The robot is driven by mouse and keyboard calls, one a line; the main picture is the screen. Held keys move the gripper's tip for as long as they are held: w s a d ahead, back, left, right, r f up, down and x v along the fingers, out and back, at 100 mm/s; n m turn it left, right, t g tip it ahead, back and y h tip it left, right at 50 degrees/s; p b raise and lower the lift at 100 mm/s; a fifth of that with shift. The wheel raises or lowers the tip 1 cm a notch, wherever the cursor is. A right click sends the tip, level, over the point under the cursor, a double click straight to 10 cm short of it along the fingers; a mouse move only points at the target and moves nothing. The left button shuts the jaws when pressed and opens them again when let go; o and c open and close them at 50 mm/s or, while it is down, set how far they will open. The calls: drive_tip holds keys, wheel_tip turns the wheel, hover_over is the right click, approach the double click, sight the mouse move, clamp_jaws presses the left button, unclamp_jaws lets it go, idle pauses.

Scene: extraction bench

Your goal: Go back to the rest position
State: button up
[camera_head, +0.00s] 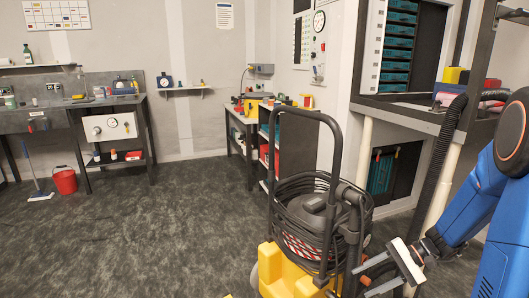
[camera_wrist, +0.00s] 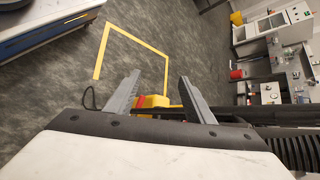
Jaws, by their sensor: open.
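My gripper (camera_head: 362,279) shows at the lower right of the head view, at the end of my blue arm, beside the yellow and black machine with coiled hose (camera_head: 310,215). In the wrist view my gripper (camera_wrist: 160,92) has its two grey fingers spread apart. Nothing is held between them. Behind the fingers, a yellow and red part (camera_wrist: 152,101) shows, partly hidden by the gripper body.
A dark rack (camera_head: 425,115) stands close to my arm at the right. The grey floor (camera_head: 150,240) is clear there. Yellow tape (camera_wrist: 140,42) marks the floor.

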drive_tip(key=s+a+r+n+t+h, duration=0.1)
drive_tip(key=s+r+n+t+h, duration=0.1)
drive_tip(key=s+r+n+h, duration=0.2)
drive_tip(key=s+a+r+n+t+h, duration=0.1)
drive_tip(key=s+r+n+h, duration=0.3)
drive_tip(key=s, duration=1.2)
wheel_tip(320, 180, up, 7)
drive_tip(key=t+h, duration=0.1)
drive_tip(key=h, duration=0.2)
drive_tip(key=shift+a+f+t, duration=0.15)
drive_tip(key=shift+a+t, duration=0.05)
drive_tip(key=shift+t, duration=0.1)
